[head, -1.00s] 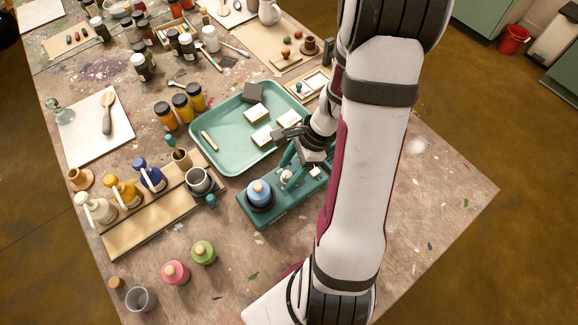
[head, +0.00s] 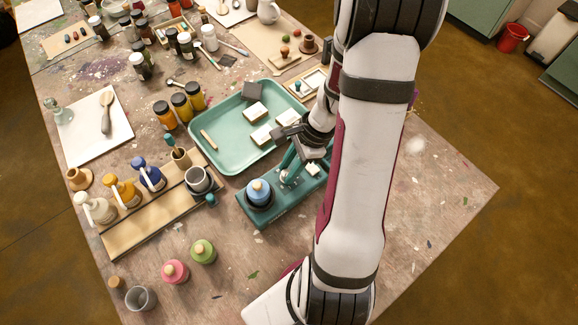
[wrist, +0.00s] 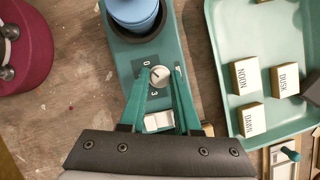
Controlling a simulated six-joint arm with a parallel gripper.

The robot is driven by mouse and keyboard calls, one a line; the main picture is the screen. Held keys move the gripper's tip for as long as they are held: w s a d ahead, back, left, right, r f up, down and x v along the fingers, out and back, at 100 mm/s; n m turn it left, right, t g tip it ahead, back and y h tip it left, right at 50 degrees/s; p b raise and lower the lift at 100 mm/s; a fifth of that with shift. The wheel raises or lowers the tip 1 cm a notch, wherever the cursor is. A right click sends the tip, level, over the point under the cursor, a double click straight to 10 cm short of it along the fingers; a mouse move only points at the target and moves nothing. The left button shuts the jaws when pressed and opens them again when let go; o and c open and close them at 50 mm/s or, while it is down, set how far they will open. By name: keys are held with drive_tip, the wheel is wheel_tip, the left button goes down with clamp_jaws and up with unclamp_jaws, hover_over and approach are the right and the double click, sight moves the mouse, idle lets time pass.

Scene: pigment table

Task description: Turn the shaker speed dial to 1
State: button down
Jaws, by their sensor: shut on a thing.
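The teal shaker (head: 283,206) stands in front of the tray, with a blue bottle (head: 259,190) in its dark round holder. It also shows in the wrist view (wrist: 128,62). Its pale round speed dial (wrist: 160,76) sits between the teal fingers of my gripper (wrist: 160,72), which is shut on it. A small dark mark shows on the dial's face; I cannot tell which number it points at. The printed 0 and 3 are readable on the plate; other marks are hidden by the fingers. In the head view my gripper (head: 290,170) reaches down onto the shaker and partly hides the dial.
A white rocker switch (wrist: 158,121) lies between my fingers, nearer the palm. The green tray (head: 218,166) with labelled blocks is close behind the shaker. A wooden rack (head: 146,224) with bottles and a grey cup (head: 198,180) stand to the left. The right table is clear.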

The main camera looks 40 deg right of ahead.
drive_tip(key=n+g, duration=0.1)
drive_tip(key=n, duration=0.2)
drive_tip(key=shift+w+n, duration=0.1)
drive_tip(key=shift+n, duration=0.2)
drive_tip(key=shift+n+g, duration=0.8)
drive_tip(key=shift+n, duration=0.7)
drive_tip(key=c, duration=0.6)
unclamp_jaws()
drive_tip(key=shift+w+n, duration=0.1)
drive_tip(key=shift+n, duration=0.2)
drive_tip(key=shift+r, duration=0.15)
drive_tip(key=v, duration=1.5)
drive_tip(key=shift+w+d+r, duration=0.15)
drive_tip(key=shift+r, duration=0.05)
